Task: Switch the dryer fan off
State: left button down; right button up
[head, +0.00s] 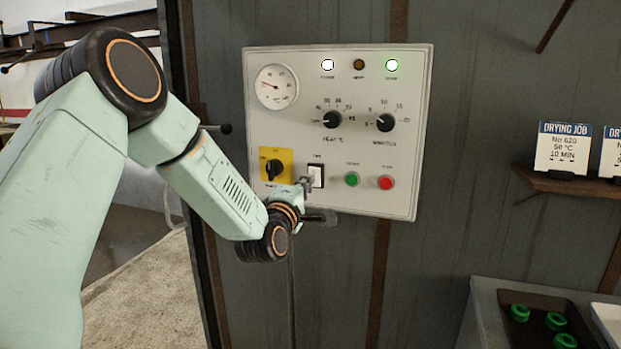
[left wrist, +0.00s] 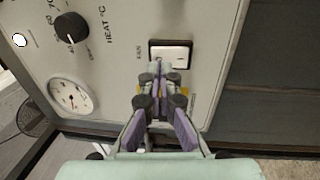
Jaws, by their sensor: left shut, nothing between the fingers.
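The fan switch (head: 316,176) is a white rocker in a dark frame, low on the pale control panel (head: 335,75). In the left wrist view the rocker (left wrist: 170,54) lies just beyond my fingertips, beside the word FAN. My left gripper (head: 307,184) is at the left edge of the switch, its fingers pointing at the panel. In the left wrist view the closed, empty fingers (left wrist: 157,70) meet at the rocker's near edge. I cannot tell whether they touch it. Which side of the rocker is pressed in is unclear. My right gripper is not in view.
A yellow-plated rotary switch (head: 272,168) is left of the fan switch. Green (head: 352,179) and red (head: 386,182) buttons are to its right, two black knobs (head: 332,119) above. The left and right lamps glow; the middle lamp (head: 359,64) is dark. A card shelf (head: 570,184) is at right.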

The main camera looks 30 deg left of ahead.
aim_at(314, 172)
pick_arm(q)
jog(key=shift+x, duration=1)
jog(key=shift+w+a+r, duration=0.1)
jog(key=shift+w+a, duration=0.1)
jog(key=shift+w, duration=0.15)
jog(key=shift+d, duration=0.1)
jog(key=shift+w, duration=0.15)
jog(key=shift+w+b, duration=0.2)
jog(key=shift+b, duration=0.1)
jog(key=shift+s+r, duration=0.1)
jog(key=shift+r, duration=0.1)
jog(key=shift+f, duration=0.1)
jog(key=shift+s, duration=0.1)
